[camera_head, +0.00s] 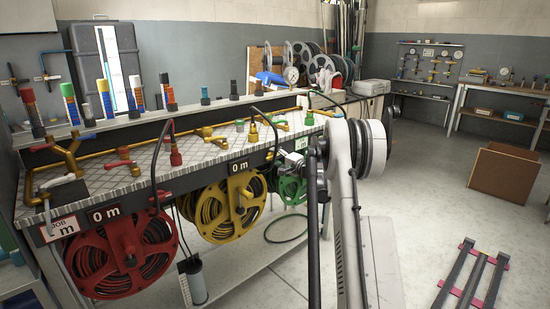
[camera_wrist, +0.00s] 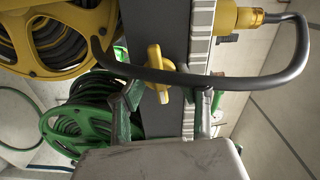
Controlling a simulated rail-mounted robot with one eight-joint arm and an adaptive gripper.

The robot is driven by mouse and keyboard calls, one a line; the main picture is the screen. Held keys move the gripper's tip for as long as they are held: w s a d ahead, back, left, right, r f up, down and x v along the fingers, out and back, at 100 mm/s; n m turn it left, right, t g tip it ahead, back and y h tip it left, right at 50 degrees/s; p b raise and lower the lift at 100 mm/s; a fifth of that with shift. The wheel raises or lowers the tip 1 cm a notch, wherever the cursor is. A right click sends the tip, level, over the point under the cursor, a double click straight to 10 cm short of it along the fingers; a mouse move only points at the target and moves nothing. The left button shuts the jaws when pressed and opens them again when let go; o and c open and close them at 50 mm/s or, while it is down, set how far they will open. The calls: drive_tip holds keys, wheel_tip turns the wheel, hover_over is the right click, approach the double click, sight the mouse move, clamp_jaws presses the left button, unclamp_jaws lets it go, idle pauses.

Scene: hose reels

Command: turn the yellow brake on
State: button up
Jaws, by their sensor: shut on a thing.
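The yellow brake (camera_wrist: 154,60) is a small yellow handle on the dark front panel of the bench, beside the yellow hose reel (camera_wrist: 75,35). In the head view, a small yellow part that looks like it (camera_head: 270,156) shows just left of my gripper (camera_head: 291,161). In the wrist view, my gripper (camera_wrist: 163,94) has one finger on each side of the brake's lower part and is shut on it. The exact finger contact is partly hidden by a black hose (camera_wrist: 200,79) that crosses in front.
The green reel (camera_head: 292,189) hangs close to my gripper, and the red reel (camera_head: 122,255) is far left. Valves and bottles crowd the bench top (camera_head: 150,180). A brown box (camera_head: 510,172) and a low rack (camera_head: 470,277) stand right; the floor between is clear.

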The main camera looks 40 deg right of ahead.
drive_tip(key=shift+m, duration=0.8)
drive_tip(key=o, duration=1.1)
drive_tip(key=s, duration=1.2)
drive_tip(key=shift+d, duration=0.25)
